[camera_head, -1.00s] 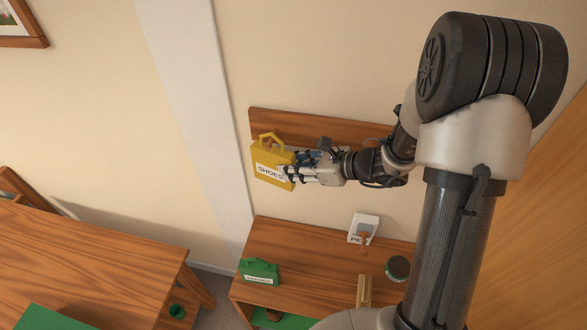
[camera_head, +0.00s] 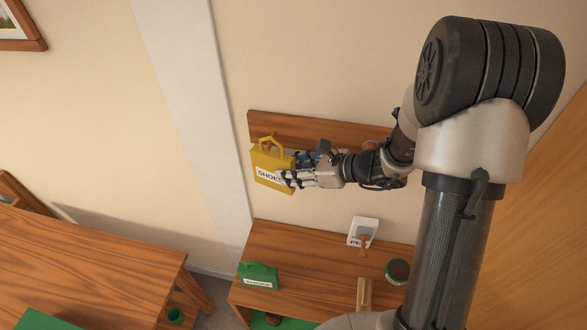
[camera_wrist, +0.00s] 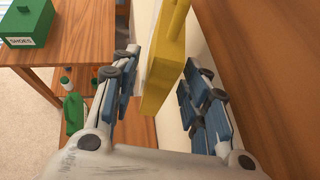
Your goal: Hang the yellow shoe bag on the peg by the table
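The yellow shoe bag (camera_head: 271,172), with a white SHOES label, is against the wall at the left end of a wooden rail (camera_head: 335,130). A small brown peg end (camera_head: 268,141) seems to show within its handle opening; whether the handle rests on it is unclear. My gripper (camera_head: 293,173) is at the bag's right side. In the wrist view, the bag (camera_wrist: 166,65) stands edge-on between the blue finger pads of my gripper (camera_wrist: 163,95). Gaps show beside it, so the fingers look open around it.
A bench (camera_head: 320,262) below carries a green bag (camera_head: 258,276), a white labelled packet (camera_head: 362,231) and a dark round tin (camera_head: 397,271). A wooden table (camera_head: 85,265) stands at left. In the wrist view, a green SHOES box (camera_wrist: 27,24) sits on a wooden top.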

